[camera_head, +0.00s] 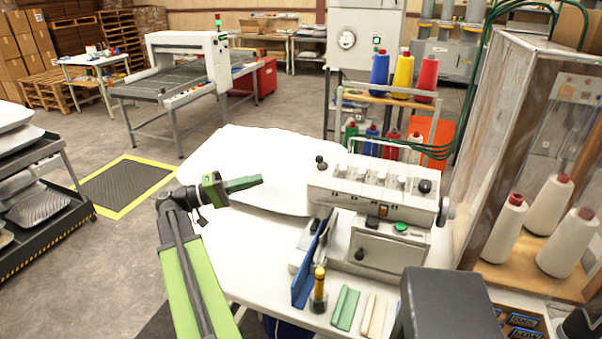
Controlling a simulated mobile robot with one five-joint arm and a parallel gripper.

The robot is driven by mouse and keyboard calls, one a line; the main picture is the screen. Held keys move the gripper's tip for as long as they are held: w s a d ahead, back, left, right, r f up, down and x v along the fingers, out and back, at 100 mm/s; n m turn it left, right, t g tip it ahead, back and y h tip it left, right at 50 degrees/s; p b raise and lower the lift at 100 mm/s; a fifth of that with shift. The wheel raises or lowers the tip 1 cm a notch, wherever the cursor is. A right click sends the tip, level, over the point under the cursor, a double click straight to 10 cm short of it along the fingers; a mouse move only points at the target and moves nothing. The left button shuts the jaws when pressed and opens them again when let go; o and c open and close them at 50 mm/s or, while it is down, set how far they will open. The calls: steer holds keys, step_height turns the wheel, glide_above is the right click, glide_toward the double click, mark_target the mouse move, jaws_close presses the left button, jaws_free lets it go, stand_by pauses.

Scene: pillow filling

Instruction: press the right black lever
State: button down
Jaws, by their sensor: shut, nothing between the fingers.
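A white sewing machine (372,190) stands on the white table (215,255). A black knob (424,186) sits at the right end of its top. I cannot tell for sure which of these is the right black lever. My gripper (260,180) is shut and empty, its green fingers pointing right. It appears above the white pillow (285,198), left of the machine and apart from it.
A blue guide (303,275) and a yellow-topped post (319,285) stand in front of the machine. Green and cream strips (346,308) lie beside them. A dark grey box (445,300) is at the front right. A clear-walled cabinet with white thread cones (567,243) bounds the right side.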

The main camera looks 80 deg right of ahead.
steer(key=shift+s+r+m+g, duration=0.3)
steer(key=shift+s+r+g, duration=0.1)
steer(key=shift+r+g, duration=0.1)
steer(key=shift+s+d, duration=0.1)
steer(key=p, duration=0.3)
glide_toward(321, 162)
steer(key=x, duration=0.3)
steer(key=d+x, duration=0.1)
steer(key=x, duration=0.1)
steer(key=shift+d+r, duration=0.15)
steer(key=shift+r, duration=0.1)
